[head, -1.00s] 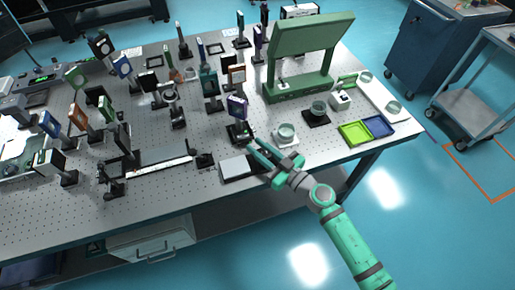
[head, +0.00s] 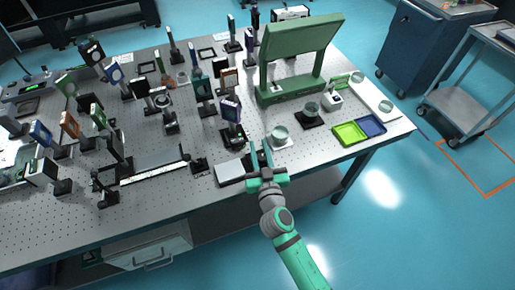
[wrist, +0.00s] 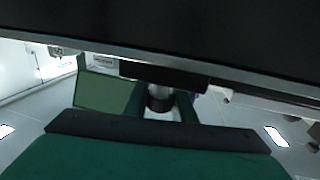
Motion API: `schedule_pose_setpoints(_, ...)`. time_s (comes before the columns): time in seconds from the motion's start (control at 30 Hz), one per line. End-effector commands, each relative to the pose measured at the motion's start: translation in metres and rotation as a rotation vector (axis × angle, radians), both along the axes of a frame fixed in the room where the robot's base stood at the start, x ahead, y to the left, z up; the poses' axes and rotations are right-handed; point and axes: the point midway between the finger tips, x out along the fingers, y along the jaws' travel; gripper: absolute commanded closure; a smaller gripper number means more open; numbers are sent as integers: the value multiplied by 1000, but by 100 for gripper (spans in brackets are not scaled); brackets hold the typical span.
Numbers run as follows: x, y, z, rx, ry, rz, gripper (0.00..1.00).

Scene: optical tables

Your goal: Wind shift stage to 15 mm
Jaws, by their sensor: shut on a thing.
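My gripper (head: 262,151) is at the near edge of the optical table, its fingers pointing away from me. In the wrist view its fingers are shut on a short dark cylinder, which looks like a knob (wrist: 160,98). The knob sits against a dark block (wrist: 165,72). In the head view the knob is hidden by the fingers. A black stage-like base (head: 234,139) carrying a purple-framed optic (head: 231,109) stands just left of and beyond the fingertips. I cannot read any scale or position on it.
A flat pad with a pale top (head: 230,170) lies close left of my gripper. A glass dish (head: 279,135) stands close right. A long rail (head: 155,173) lies further left. Green and blue trays (head: 350,133) and a tall green stand (head: 293,95) are to the right.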

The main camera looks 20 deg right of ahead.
Motion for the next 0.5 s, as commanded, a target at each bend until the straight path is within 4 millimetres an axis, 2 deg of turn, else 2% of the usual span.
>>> schedule_pose_setpoints(0.5,-3,-12,3,1,-6,-229,99)
